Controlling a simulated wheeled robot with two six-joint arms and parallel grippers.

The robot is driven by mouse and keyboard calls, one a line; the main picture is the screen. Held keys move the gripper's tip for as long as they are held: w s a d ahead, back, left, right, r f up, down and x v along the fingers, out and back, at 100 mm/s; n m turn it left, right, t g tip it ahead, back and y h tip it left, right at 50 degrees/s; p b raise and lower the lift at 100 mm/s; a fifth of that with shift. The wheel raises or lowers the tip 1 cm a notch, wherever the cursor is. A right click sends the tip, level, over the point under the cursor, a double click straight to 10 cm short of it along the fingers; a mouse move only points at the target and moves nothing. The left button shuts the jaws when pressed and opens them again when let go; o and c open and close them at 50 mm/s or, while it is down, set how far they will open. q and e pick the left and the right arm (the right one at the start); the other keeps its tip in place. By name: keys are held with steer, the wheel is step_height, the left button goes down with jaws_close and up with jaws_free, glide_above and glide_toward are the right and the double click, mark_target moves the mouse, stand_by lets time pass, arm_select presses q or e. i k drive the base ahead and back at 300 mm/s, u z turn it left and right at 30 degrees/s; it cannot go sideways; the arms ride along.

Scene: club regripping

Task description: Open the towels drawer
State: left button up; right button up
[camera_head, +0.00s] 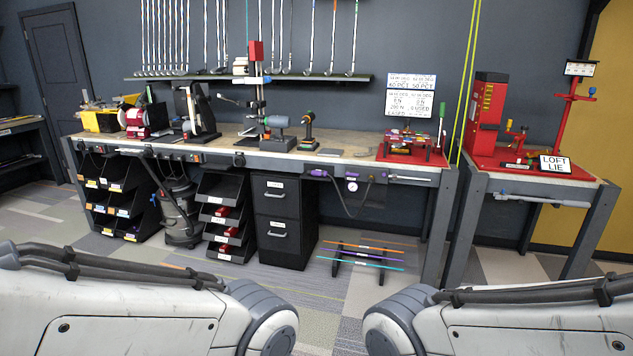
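A black cabinet with two drawers stands on the floor under the workbench. Its upper drawer (275,197) and lower drawer (280,240) both look shut. Each has a white label and a silver pull handle. The labels are too small to read, so I cannot tell which drawer is the towels drawer. My two arms come in at the bottom left and bottom right, well short of the cabinet. Only their upper links show, and both grippers are out of view.
The workbench (345,150) runs above the cabinet, with tools on top. Black bins (220,215) stand left of the cabinet, beside a shop vacuum (180,210). A low rack with coloured shafts (365,254) is on the floor to its right. The floor in front is clear.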

mark_target(287, 223)
steer(key=i, duration=3.65)
steer(key=u, duration=1.3)
